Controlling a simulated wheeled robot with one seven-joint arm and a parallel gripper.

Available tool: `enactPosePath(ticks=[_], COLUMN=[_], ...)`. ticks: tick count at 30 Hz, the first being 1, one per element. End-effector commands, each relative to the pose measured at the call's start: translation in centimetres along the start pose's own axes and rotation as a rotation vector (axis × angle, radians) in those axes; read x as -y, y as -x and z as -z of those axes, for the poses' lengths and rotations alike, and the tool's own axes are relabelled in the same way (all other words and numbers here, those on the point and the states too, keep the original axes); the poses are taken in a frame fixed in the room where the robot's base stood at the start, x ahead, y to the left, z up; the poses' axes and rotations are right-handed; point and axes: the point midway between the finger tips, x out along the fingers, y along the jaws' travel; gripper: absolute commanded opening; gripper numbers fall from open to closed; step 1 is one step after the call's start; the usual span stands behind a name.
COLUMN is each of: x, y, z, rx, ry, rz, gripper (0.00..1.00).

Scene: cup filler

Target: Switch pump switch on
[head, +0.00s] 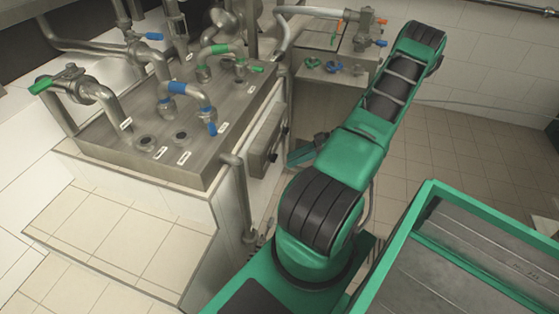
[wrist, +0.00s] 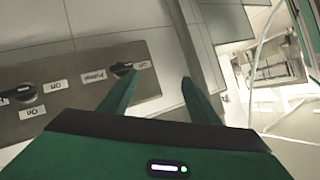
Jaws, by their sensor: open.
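A grey switch panel (wrist: 80,90) with two black rotary knobs shows in the wrist view. One knob (wrist: 122,70) is by the tip of my gripper's left finger. The other knob (wrist: 22,93) is further left.
A steel pipe unit (head: 110,150) with coloured valve handles stands on the tiled counter (head: 130,245). A vertical pipe (head: 240,195) runs down beside the panel. A second valve station (head: 335,75) is behind. The tiled floor (head: 470,150) at the right is open.

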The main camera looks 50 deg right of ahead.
Motion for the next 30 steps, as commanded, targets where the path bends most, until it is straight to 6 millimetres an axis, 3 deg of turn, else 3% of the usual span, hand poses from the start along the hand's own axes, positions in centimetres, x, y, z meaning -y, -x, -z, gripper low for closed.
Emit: enactPosePath(ticks=[6, 15, 23, 30], x=[-2.4, -4.2, -4.7, -5.5], y=[0.5, 1.8, 1.7, -1.3], z=[-3.5, -6.2, -6.1, -4.0], rx=[-0.28, -0.522, -0.565, -0.564], ry=[0.153, 0.32, 0.357, 0.355], rz=[-0.119, -0.321, -0.371, -0.366], gripper=[0.56, 0.56, 0.56, 0.56])
